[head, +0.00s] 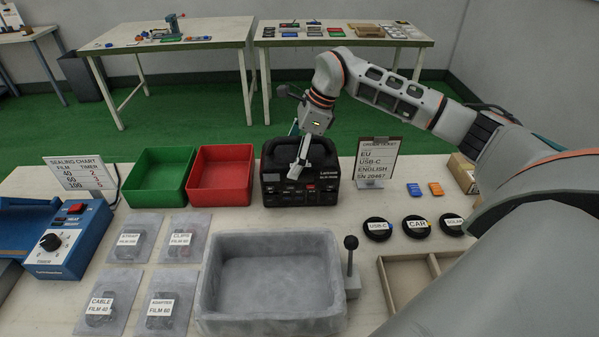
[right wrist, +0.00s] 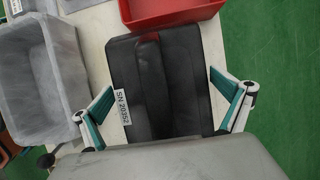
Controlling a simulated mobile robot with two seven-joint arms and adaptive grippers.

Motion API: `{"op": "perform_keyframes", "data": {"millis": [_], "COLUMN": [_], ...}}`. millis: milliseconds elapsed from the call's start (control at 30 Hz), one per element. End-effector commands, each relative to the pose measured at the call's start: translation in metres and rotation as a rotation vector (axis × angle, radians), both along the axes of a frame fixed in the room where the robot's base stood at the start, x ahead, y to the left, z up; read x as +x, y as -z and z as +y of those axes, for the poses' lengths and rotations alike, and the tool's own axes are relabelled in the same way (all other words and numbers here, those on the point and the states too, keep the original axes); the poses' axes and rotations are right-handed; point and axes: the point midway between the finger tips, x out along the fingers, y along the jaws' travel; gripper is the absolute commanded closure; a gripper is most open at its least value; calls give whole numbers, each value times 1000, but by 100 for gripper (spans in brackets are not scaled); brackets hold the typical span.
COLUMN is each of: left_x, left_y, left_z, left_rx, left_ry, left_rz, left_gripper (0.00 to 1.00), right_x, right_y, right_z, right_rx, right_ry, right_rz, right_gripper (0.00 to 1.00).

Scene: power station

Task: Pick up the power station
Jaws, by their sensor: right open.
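The power station (head: 318,190) is a black box with a front panel, standing on the table right of the red bin. In the right wrist view the power station (right wrist: 160,85) shows from above, with a dark handle strip along its top and a white label reading SN 20352. My right gripper (head: 300,165) is above the front of the power station in the head view. In the right wrist view my right gripper (right wrist: 165,108) is open, with one teal-padded finger on each side of the box. I cannot tell whether the fingers touch it. My left gripper is not in view.
A red bin (head: 221,147) and a green bin (head: 158,150) stand left of the power station. An order ticket (head: 377,160) stands close on its right. A grey tray (head: 333,262) with a lever (head: 351,255) lies in front. Round labelled discs (head: 416,228) lie at right.

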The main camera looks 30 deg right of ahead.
Motion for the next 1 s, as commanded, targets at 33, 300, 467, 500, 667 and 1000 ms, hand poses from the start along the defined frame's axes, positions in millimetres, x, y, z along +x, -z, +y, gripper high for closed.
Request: {"op": "perform_keyframes", "data": {"millis": [33, 300, 467, 500, 667, 1000], "left_x": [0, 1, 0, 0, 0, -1], "left_y": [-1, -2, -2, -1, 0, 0], "left_z": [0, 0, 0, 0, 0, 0], "left_rx": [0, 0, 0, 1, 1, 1], "left_ry": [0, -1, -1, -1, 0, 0], "left_rz": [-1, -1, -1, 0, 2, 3], "left_gripper": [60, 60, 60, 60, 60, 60], "right_x": [0, 0, 0, 0, 0, 2], "right_y": [1, 3, 4, 4, 4, -2], "right_z": [0, 0, 0, 0, 0, 0], "right_rx": [-1, 1, 0, 0, 0, 4], "right_ry": [1, 0, 0, 0, 0, 0], "right_rz": [1, -1, 0, 0, 0, -11], "right_gripper": [0, 0, 0, 0, 42, 66]}}
